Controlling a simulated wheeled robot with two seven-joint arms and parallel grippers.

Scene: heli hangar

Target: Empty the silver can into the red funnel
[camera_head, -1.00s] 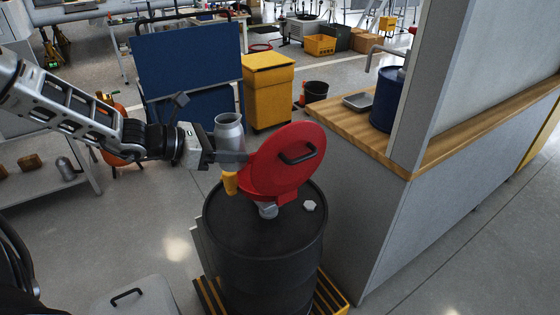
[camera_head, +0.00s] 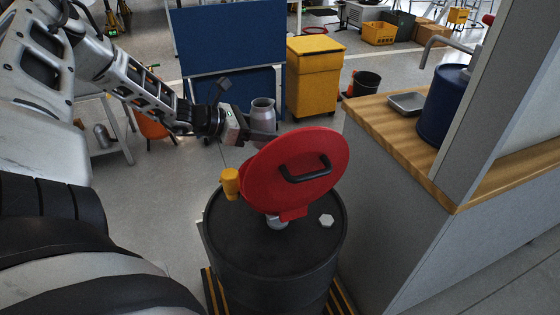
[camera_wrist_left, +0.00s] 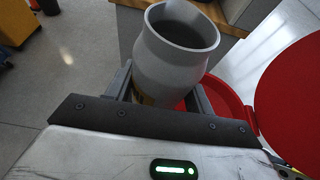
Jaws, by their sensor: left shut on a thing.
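The silver can (camera_head: 262,124) is upright in my left gripper (camera_head: 258,138), which is shut around its body. In the left wrist view the can (camera_wrist_left: 176,62) has its open mouth up; its inside is dark and I cannot tell its contents. The red funnel stands on a black drum (camera_head: 265,262). Its red lid (camera_head: 300,195), with a black handle, is tipped up and hides the bowl in the head view. The left wrist view shows part of the funnel's rim (camera_wrist_left: 228,96) below and right of the can. My right gripper is not in view.
A yellow part (camera_head: 230,182) sticks out at the funnel's left side. A white hexagonal cap (camera_head: 327,220) lies on the drum top. A wooden-topped counter (camera_head: 400,135) with a blue drum (camera_head: 442,110) stands close on the right. A yellow bin (camera_head: 314,80) and blue board (camera_head: 225,42) stand behind.

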